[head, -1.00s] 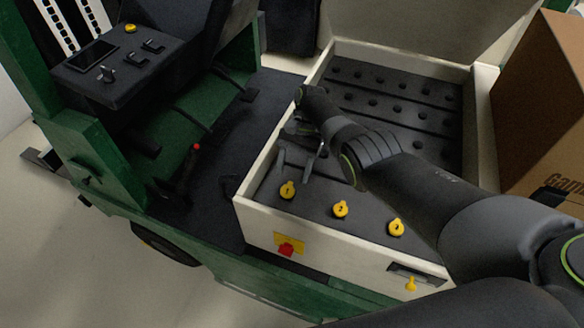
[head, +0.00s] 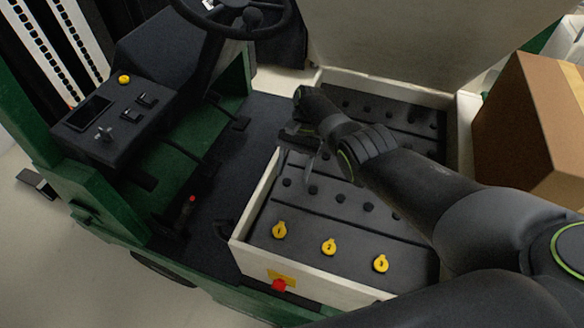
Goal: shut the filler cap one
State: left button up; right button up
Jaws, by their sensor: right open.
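Filler cap one (head: 279,230) is a round yellow cap marked 1, at the front left of the dark battery top in the open cream-walled compartment. A small tab sticks up at its far edge; I cannot tell whether it is seated shut. My right gripper (head: 301,163) is open and empty, above the battery and beyond cap one, apart from it. Its fingers point down and are partly hidden by its own wrist. My left gripper is not in view.
Yellow caps two (head: 329,247) and three (head: 381,264) lie to the right of cap one. The cream compartment wall (head: 318,287) surrounds the battery, with a red knob (head: 279,285) on its front. A cardboard box (head: 530,130) stands at right. A steering wheel (head: 236,14) is at the top.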

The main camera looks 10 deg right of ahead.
aim_at(279, 231)
jog(key=k+j, duration=0.8)
